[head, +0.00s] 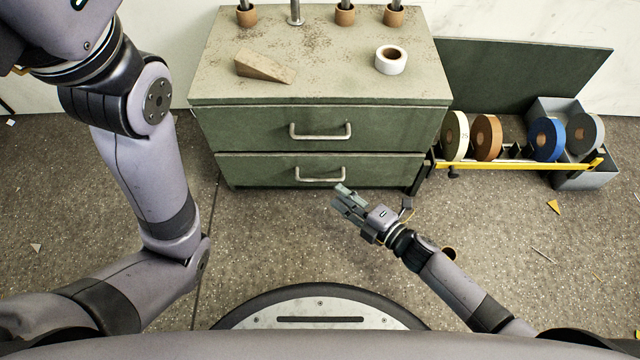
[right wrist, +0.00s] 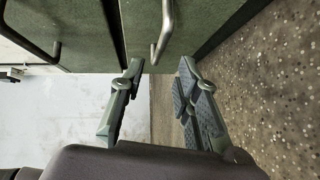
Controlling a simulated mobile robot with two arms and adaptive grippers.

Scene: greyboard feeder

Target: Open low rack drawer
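The low rack is a green cabinet (head: 320,115) with two drawers. The lower drawer (head: 240,170) looks closed, and its metal bar handle (head: 320,175) is bare. My right gripper (head: 341,196) is open and empty, just in front of and below the right end of that handle. In the right wrist view the lower handle (right wrist: 166,28) stands ahead, in line with the gap between the open fingers (right wrist: 157,75), with no contact seen. The upper drawer handle (right wrist: 57,48) is at the left there. My left arm shows at the left, but its gripper is out of the picture.
On the cabinet top (head: 320,75) are a wooden wedge (head: 264,67), a white tape roll (head: 391,60) and several cork-based posts. Tape rolls (head: 486,137) hang on a yellow-edged rack at the right. Floor before the drawers is mostly clear.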

